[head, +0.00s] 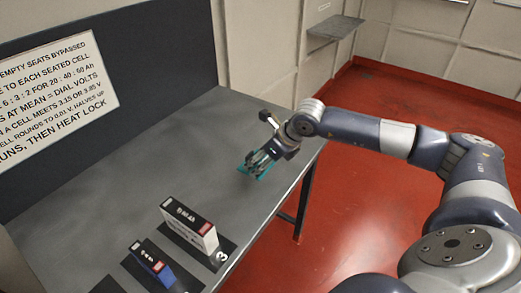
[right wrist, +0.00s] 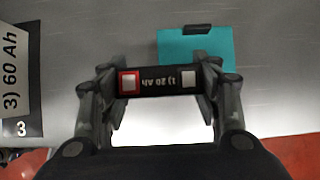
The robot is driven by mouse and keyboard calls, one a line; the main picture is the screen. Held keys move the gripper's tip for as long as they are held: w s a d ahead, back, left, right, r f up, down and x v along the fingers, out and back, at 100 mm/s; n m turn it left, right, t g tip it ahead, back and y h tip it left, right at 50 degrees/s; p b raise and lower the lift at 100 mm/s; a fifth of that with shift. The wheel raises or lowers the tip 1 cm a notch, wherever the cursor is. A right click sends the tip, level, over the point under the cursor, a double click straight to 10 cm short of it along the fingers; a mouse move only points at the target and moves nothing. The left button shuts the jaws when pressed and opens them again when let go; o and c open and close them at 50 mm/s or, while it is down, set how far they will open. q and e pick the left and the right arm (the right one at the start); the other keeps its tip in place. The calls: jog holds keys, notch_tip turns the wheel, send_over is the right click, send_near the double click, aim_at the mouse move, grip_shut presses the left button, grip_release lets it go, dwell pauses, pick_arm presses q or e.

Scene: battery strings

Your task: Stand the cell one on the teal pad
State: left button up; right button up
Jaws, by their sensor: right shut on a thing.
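Cell one (right wrist: 160,80), a small dark-topped block reading "1) 20 Ah", is between the fingers of my right gripper (right wrist: 160,88) in the right wrist view. The gripper is shut on it. The teal pad (right wrist: 195,45) lies just beyond the cell in that view, partly covered by a finger. In the head view my right gripper (head: 259,161) is over the pad (head: 267,173) near the table's right edge, and the cell is hard to make out there. I cannot tell whether the cell touches the table. My left gripper is not in view.
A white cell (head: 201,234) stands on the dark mat marked 3. A blue cell (head: 163,273) stands on the mat left of it. Another dark mat (head: 107,286) shows at the bottom edge. The grey table (head: 130,165) is clear behind them. A sign (head: 55,95) is on the back panel.

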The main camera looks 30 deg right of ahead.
jog(key=w+d, duration=0.1)
jog(key=w, duration=0.1)
jog(key=w+d+p, duration=0.1)
jog(key=w, duration=0.1)
jog(key=w+d, duration=0.1)
jog(key=shift+w+d+f+p, duration=0.25)
jog(key=shift+w+d+p, duration=0.1)
jog(key=shift+w+p, duration=0.05)
notch_tip(320, 180, down, 2)
jog(key=shift+f+p, duration=0.25)
jog(key=shift+p, duration=0.55)
jog(key=shift+f, duration=0.55)
jog(key=shift+f, duration=0.1)
jog(key=o, duration=1.3)
jog(key=shift+c, duration=0.2)
